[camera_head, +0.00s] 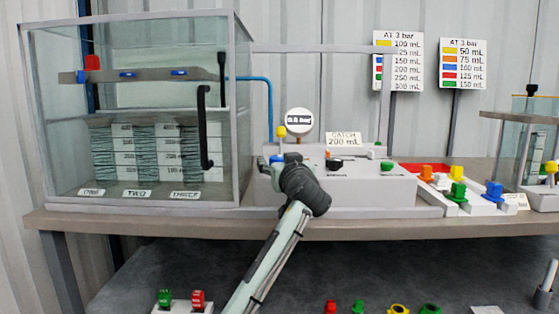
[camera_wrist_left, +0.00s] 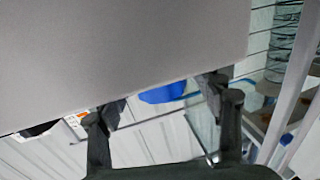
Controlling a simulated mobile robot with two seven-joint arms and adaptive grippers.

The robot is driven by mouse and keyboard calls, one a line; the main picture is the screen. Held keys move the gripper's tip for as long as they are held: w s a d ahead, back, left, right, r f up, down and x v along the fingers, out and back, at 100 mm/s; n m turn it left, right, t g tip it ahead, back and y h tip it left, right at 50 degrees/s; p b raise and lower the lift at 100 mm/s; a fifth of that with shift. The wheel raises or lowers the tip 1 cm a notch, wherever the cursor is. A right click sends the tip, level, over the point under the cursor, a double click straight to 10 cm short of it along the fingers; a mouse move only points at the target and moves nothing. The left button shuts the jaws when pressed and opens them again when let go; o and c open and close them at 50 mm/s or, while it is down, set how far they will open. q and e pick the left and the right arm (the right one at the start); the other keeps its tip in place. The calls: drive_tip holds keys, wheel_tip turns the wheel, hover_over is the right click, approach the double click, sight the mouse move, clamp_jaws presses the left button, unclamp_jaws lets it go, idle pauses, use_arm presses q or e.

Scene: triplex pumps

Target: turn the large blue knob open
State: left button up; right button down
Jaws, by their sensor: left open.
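A blue knob (camera_head: 276,159) shows at the left end of the grey console (camera_head: 360,190), mostly hidden behind my left gripper (camera_head: 277,163). In the left wrist view a blue rounded part, seemingly this knob (camera_wrist_left: 163,93), lies between the two fingertips of the left gripper (camera_wrist_left: 165,98). The console's plain grey face covers part of it there. The fingers are apart, with a gap between each of them and the blue part. I cannot tell whether they touch it. My right gripper is not in view.
A yellow knob (camera_head: 281,132) and a round gauge (camera_head: 299,121) stand just behind the gripper. A glass tank (camera_head: 130,110) with a black handle (camera_head: 205,130) is close on the left. Coloured valves, including another blue one (camera_head: 493,191), stand at the right.

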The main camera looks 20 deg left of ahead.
use_arm(q)
drive_tip(key=shift+w+a, duration=0.2)
drive_tip(key=shift+w, duration=0.2)
drive_tip(key=c, duration=1.2)
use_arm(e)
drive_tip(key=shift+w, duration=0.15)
